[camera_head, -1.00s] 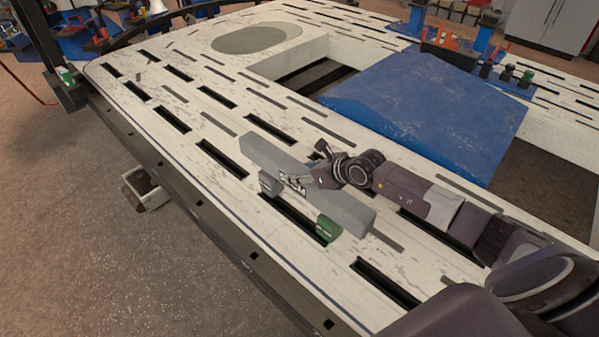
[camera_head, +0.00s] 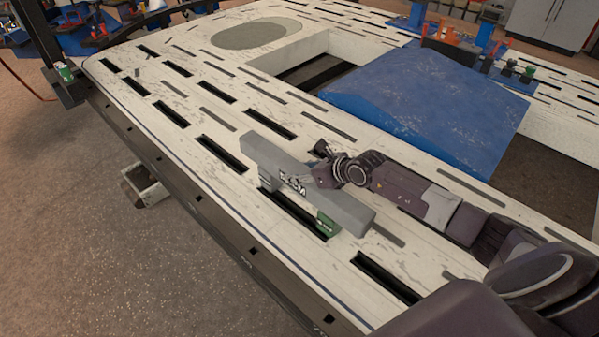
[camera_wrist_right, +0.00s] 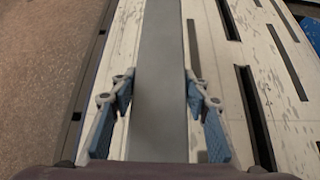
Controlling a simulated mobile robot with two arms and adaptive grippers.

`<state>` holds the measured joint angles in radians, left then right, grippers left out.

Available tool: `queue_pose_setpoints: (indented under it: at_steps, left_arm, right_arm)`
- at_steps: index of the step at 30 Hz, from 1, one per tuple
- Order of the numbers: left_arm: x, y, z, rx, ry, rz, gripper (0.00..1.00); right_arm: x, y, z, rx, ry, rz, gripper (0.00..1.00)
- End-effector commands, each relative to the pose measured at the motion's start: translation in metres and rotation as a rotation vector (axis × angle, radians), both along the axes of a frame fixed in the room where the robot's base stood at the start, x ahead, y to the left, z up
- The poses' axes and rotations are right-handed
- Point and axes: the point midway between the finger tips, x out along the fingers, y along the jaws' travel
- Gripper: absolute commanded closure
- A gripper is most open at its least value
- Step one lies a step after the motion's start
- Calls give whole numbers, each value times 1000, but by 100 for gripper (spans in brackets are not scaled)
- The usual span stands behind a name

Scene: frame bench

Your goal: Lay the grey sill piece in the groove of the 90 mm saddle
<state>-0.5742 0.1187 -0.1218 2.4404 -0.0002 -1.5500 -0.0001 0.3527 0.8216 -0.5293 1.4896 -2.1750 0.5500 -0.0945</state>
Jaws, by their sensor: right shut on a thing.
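The grey sill piece (camera_head: 345,209) is a long bar running diagonally over the slotted bench top in the head view. Dark lettering on its side is too small to read. My right gripper (camera_head: 302,182) is shut on it near its middle; in the right wrist view the blue finger pads flank the sill (camera_wrist_right: 160,90). A green saddle block (camera_head: 326,224) stands under the sill's near right end. I cannot tell whether the sill touches it or sits in its groove. My left gripper is not in view.
The white bench top (camera_head: 225,130) has many dark slots and is clear to the left of the sill. A blue sloped panel (camera_head: 420,105) lies behind my right arm. Small coloured fixtures (camera_head: 460,45) stand at the back right.

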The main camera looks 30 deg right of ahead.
Motion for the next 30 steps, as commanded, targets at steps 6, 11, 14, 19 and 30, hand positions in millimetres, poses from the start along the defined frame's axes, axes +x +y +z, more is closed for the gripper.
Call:
queue_pose_setpoints:
  at_steps: [6,11,14,19,30]
  left_arm:
    - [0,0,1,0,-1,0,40]
    - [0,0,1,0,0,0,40]
    - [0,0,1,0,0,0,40]
    - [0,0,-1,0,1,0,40]
    - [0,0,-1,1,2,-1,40]
  right_arm:
    - [4,0,8,4,-17,-1,100]
    - [3,0,6,3,-12,-1,42]
    - [2,0,4,2,-8,-1,37]
    - [-4,0,-8,-3,16,1,37]
    - [-30,-11,19,-4,6,1,37]
